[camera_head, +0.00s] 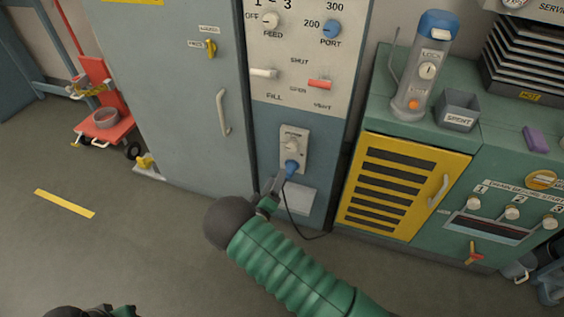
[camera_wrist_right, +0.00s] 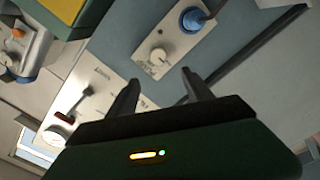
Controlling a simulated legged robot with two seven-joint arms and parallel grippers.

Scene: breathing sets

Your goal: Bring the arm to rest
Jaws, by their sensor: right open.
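My right arm (camera_head: 295,268), in a green ribbed sleeve, reaches from the bottom right toward the grey-blue cabinet. My right gripper (camera_head: 276,186) is just below a blue plug (camera_head: 291,168) in the cabinet's socket plate. In the wrist view my right gripper (camera_wrist_right: 160,88) has its two fingers apart with nothing between them. There the blue plug (camera_wrist_right: 195,20) sits beyond the fingertips, clear of them. Part of my left gripper (camera_head: 122,311) shows at the bottom left edge; its fingers are too cut off to judge.
A black cable hangs beside the socket plate (camera_head: 294,139). A green bench (camera_head: 480,125) with a yellow vented door (camera_head: 400,185) stands to the right, bearing a canister (camera_head: 425,65) and a grey bin (camera_head: 458,108). A red trolley (camera_head: 103,100) is at left.

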